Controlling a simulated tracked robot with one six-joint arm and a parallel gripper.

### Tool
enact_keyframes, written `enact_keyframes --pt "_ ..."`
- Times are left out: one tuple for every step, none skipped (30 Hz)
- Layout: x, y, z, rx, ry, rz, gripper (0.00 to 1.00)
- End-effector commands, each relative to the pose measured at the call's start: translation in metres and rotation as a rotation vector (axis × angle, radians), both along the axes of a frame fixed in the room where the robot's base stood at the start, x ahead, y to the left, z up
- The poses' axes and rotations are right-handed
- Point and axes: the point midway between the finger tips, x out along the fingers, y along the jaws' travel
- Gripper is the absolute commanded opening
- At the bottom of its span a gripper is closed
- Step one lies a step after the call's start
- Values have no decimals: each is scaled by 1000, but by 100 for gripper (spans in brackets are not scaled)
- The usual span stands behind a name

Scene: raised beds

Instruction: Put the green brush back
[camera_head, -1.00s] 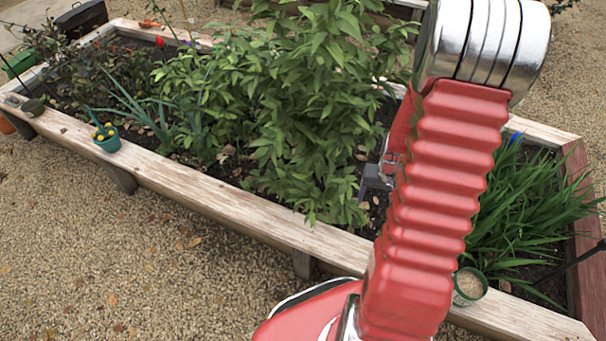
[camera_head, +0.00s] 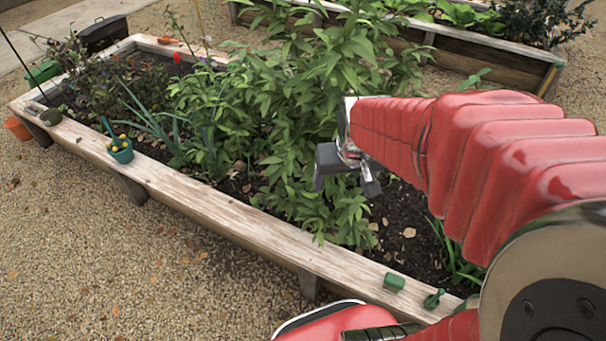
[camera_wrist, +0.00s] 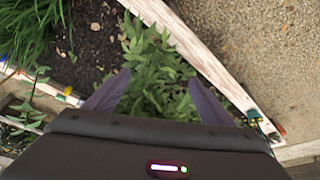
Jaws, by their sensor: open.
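Two small green objects lie on the near plank of the raised bed: a stubby green block (camera_head: 394,282) and a green piece with a knob and narrow end (camera_head: 433,298). I cannot tell whether either is the green brush. A green pot (camera_head: 120,152) holding yellow pieces and a blue-green stick stands farther left on the same plank. My gripper (camera_head: 345,180) is open and empty, above the leafy plants, away from these objects. In the wrist view its fingers (camera_wrist: 157,98) are spread over foliage.
The wooden plank (camera_head: 215,206) edges the bed. Tall leafy plants (camera_head: 320,100) fill its middle. A dark green object (camera_head: 50,117) sits on the left corner, near an orange pot (camera_head: 18,127). A second bed (camera_head: 480,62) stands behind. Gravel (camera_head: 120,250) is open in front.

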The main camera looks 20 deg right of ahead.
Motion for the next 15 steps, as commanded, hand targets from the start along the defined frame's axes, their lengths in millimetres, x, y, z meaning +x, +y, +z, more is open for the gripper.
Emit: enact_keyframes --pt "-4 10 10 -4 -15 21 76" --pt "-6 15 16 -6 -22 32 76" --pt "-10 22 22 -8 -30 47 76" --pt "-12 27 27 -8 -37 58 76" --pt "-15 32 32 -9 -43 69 76" --pt "-19 39 39 -12 -51 84 76" --pt "-22 44 43 -12 -58 95 76" --pt "-26 48 47 -13 -62 106 76" --pt "-31 55 53 -14 -71 121 76" --pt "-34 59 57 -14 -78 131 76" --pt "-38 64 61 -15 -84 142 76" --pt "-43 70 66 -15 -93 157 76" --pt "-47 74 70 -16 -99 168 76" --pt "-51 78 74 -16 -106 180 76" --pt "-57 84 78 -17 -115 193 76"
